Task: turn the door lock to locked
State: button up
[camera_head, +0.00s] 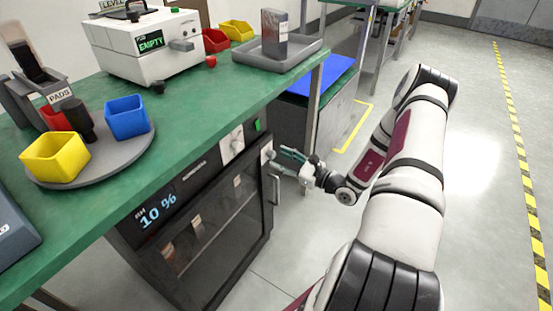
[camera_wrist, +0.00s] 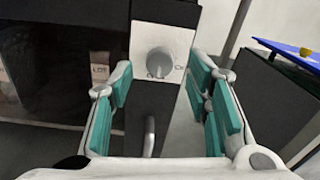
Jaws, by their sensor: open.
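The door lock is a round grey knob (camera_wrist: 160,62) on a white plate (camera_wrist: 142,40), with small marks below it that I cannot read. Its setting is unclear. In the head view the lock (camera_head: 267,154) sits at the upper right of the dark glass-fronted cabinet door (camera_head: 215,235), under the green bench. A vertical bar handle (camera_wrist: 149,137) is below the knob; it also shows in the head view (camera_head: 276,190). My gripper (camera_wrist: 165,90) is open and empty, its teal-padded fingers left and right of the knob's line. The knob appears ahead of the fingertips, apparently not touched.
The cabinet display (camera_head: 157,211) reads 10 %. Another knob plate (camera_head: 232,144) is left of the lock. The green bench edge (camera_head: 190,140) runs above. A dark cabinet with a blue top (camera_head: 325,75) stands behind. Open floor (camera_head: 490,190) lies at right.

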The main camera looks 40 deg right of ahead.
aim_at(271, 154)
jog(key=shift+x, duration=1.15)
grip_shut()
